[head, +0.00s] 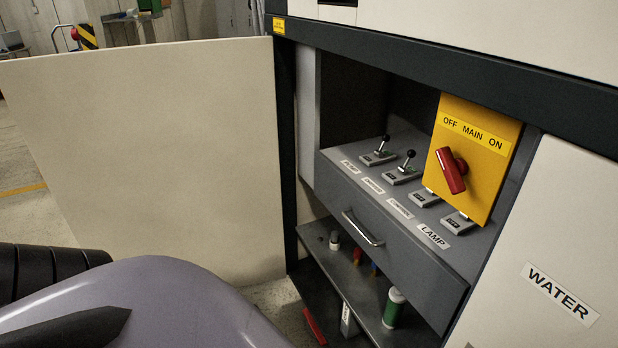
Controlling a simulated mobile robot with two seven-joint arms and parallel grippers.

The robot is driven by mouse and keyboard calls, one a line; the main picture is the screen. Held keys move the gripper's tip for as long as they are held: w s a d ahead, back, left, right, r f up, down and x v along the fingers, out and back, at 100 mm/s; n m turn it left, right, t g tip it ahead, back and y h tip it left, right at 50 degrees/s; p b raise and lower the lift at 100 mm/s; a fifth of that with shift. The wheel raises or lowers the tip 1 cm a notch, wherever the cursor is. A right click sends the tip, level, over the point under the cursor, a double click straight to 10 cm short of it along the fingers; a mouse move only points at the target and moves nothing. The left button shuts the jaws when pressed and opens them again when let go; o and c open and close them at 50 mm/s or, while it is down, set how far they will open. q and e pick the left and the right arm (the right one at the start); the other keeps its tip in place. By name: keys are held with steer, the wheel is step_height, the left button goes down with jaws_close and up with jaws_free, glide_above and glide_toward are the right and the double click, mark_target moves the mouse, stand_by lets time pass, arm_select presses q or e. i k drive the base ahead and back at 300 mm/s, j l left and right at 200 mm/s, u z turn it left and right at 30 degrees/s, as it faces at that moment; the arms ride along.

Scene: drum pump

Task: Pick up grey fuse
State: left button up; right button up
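Several small cylinder-like items stand on the dark lower shelf (367,295) below the grey drawer. A small pale cylinder (335,242) with a dark lower part stands at the back left of this shelf. It may be the grey fuse, but it is too small to be sure. A larger green and white cylinder (393,308) stands nearer the right. Neither of my grippers can be made out.
The grey drawer (390,255) with a metal handle (362,228) overhangs the shelf. Above are small levers and a yellow main switch panel (472,155) with a red knob (452,171). A large cream door (150,150) stands open at left.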

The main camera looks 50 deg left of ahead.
mark_target(335, 234)
steer(key=u, duration=1.35)
steer(key=i+j+z, duration=0.1)
steer(key=z, duration=1.5)
steer(key=j, duration=0.8)
steer(key=i+j, duration=0.1)
steer(key=j, duration=0.25)
steer(key=i+j, duration=0.1)
steer(key=j, duration=0.25)
steer(key=i+j, duration=0.1)
steer(key=j, duration=0.25)
